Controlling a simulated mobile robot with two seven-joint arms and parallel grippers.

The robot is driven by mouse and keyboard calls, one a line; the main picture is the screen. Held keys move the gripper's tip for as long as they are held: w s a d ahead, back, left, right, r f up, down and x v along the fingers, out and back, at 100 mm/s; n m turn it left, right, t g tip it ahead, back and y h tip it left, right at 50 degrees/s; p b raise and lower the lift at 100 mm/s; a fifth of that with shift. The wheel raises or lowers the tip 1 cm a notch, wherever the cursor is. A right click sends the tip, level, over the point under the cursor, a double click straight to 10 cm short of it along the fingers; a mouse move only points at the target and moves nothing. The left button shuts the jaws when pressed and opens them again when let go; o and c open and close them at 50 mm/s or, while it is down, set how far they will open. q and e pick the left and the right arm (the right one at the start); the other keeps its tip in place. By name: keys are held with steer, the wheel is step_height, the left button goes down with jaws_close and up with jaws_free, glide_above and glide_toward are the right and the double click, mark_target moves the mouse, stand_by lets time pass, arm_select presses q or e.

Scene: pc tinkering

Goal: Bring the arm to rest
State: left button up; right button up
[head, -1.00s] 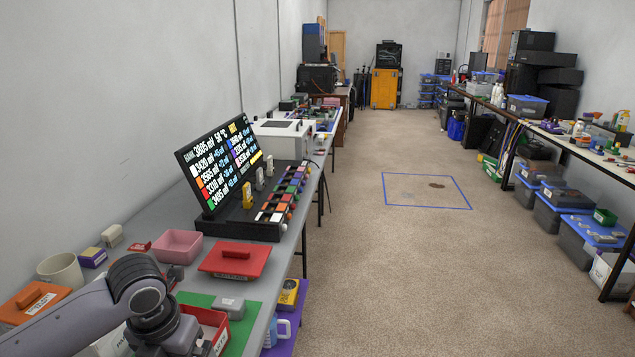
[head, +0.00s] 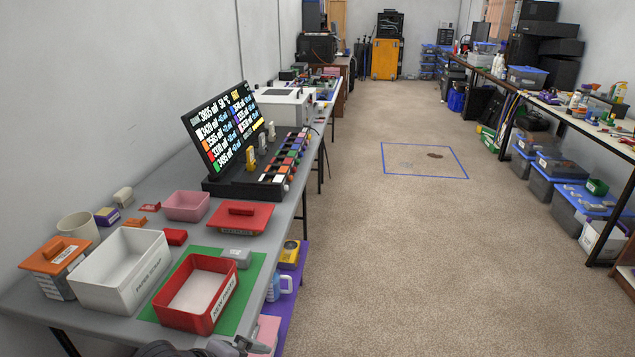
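Part of my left arm shows at the very bottom edge of the head view. Its gripper (head: 240,346) is just past the front edge of the grey bench, below the red bin, and mostly cut off by the frame. I cannot tell whether its fingers are open or shut, and no held thing shows. My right arm and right gripper are not in view.
The bench (head: 152,192) carries a red open bin (head: 214,318) on a green mat (head: 248,280), a white open bin (head: 97,297), a pink bin (head: 186,213), a red lid (head: 240,225) and a screen (head: 222,130). The floor (head: 400,270) to the right is clear.

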arm_select(q)
steer(key=s+a+f+n+t+y, duration=0.1)
steer(key=s+a+f+n+t, duration=0.1)
steer(key=s+a+f+n, duration=0.2)
steer(key=s+a+f+n+t+y, duration=0.1)
steer(key=s+a+f+n+t, duration=0.2)
steer(key=s+n, duration=0.7)
steer(key=f+n, duration=0.1)
steer(key=n, duration=0.6)
steer(key=shift+a+f+n+y, duration=0.15)
steer(key=shift+a+n+y, duration=0.25)
